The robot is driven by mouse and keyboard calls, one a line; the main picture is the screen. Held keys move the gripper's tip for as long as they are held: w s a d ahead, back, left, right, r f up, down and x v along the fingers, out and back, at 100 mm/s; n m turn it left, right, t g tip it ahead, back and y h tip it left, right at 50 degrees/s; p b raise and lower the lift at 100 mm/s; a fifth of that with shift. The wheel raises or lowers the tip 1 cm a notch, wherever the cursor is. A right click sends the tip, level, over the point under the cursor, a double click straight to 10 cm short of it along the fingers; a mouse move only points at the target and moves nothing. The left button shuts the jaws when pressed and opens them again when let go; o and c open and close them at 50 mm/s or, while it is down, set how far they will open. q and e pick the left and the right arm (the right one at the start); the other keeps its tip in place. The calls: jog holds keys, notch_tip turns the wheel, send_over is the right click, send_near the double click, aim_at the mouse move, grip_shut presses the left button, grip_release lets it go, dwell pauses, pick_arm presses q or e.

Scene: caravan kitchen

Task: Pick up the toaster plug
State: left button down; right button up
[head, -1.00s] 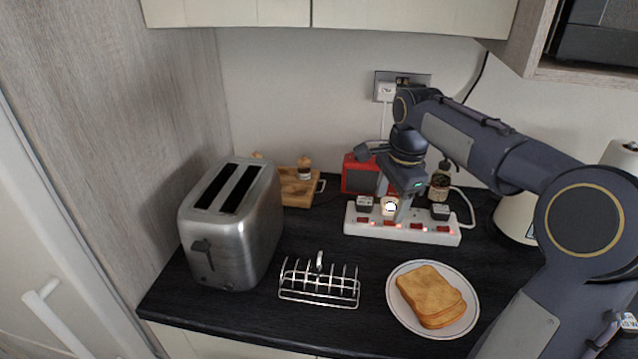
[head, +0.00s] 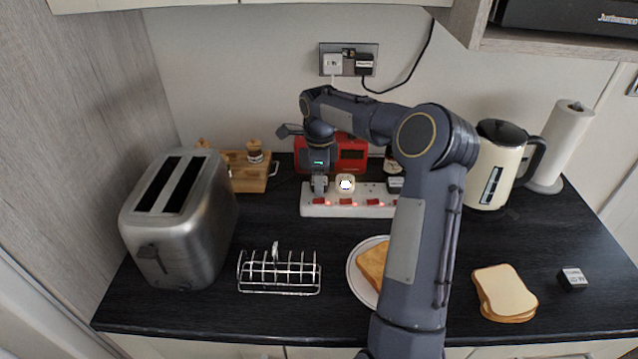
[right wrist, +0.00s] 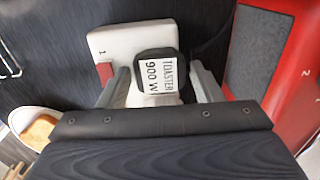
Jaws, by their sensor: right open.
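The toaster plug (right wrist: 160,72) is a black plug with a white label reading "TOASTER 900 W". It sits at the numbered end of the white power strip (right wrist: 103,42). In the right wrist view the two open fingers stand on either side of it, and I cannot tell whether they touch it. In the head view my right gripper (head: 319,185) points down at the left end of the power strip (head: 375,208) and hides the plug. The silver toaster (head: 180,225) stands at the left. My left gripper is not in view.
A white round plug (head: 345,183) sits close right of the gripper. A red box (head: 350,155) is behind the strip. A wire toast rack (head: 280,275), a plate (head: 352,272) of toast, bread (head: 505,292) and a loose labelled plug (head: 572,279) are in front. A kettle (head: 490,170) stands right.

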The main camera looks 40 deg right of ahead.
jog(key=shift+f, duration=0.1)
jog(key=c, duration=0.7)
jog(key=shift+c, duration=0.2)
